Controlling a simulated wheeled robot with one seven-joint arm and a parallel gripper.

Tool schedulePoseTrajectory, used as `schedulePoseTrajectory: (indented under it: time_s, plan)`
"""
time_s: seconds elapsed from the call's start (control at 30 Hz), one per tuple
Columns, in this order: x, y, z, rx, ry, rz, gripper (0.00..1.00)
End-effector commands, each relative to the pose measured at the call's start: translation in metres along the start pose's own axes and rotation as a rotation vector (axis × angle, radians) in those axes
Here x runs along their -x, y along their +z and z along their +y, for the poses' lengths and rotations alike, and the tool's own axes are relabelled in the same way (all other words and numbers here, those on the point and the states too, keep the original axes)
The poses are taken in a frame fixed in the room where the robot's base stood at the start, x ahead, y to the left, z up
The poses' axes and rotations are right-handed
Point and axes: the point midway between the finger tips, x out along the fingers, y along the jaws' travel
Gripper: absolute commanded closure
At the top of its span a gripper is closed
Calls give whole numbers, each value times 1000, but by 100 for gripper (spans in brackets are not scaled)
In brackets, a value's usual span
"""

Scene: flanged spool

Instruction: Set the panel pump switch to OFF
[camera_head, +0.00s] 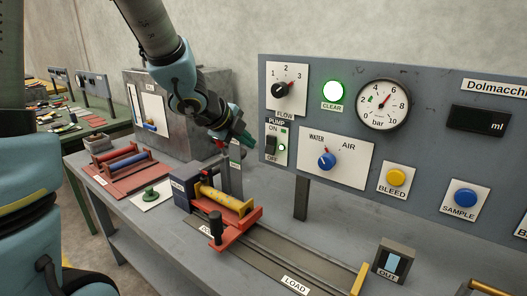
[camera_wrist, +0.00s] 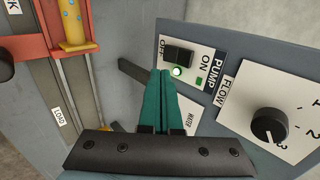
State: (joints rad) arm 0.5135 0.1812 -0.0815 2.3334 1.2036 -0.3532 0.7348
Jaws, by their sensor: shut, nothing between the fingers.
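The pump switch (camera_head: 271,145) is a black rocker on a small white plate at the panel's left edge, with ON above and OFF below. In the wrist view the same switch (camera_wrist: 178,55) appears turned sideways, with OFF at its left end and ON to its right. I cannot tell surely which way the rocker is pressed. My gripper (camera_head: 248,142) is just left of the switch plate. Its teal fingers (camera_wrist: 161,74) are together and empty, close to the OFF side in the wrist view; contact is not clear.
The grey panel (camera_head: 437,165) also carries the flow knob (camera_head: 284,90), a lit green CLEAR lamp (camera_head: 332,92), a gauge (camera_head: 383,107) and the water/air knob (camera_head: 327,161). Below stands a red carriage holding a yellow spool (camera_head: 225,200) on a rail. A grey box (camera_head: 190,125) stands at left.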

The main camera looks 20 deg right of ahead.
Motion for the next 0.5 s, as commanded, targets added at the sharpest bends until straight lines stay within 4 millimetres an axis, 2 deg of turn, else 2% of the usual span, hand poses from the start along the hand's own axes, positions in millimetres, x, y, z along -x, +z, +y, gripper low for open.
schedulePoseTrajectory:
  time_s: [0.03,0.2,0.5]
  plan:
    - [-14,0,3,1,2,2,100]
    - [-47,0,2,1,2,1,100]
    - [-76,0,-16,1,1,-1,100]
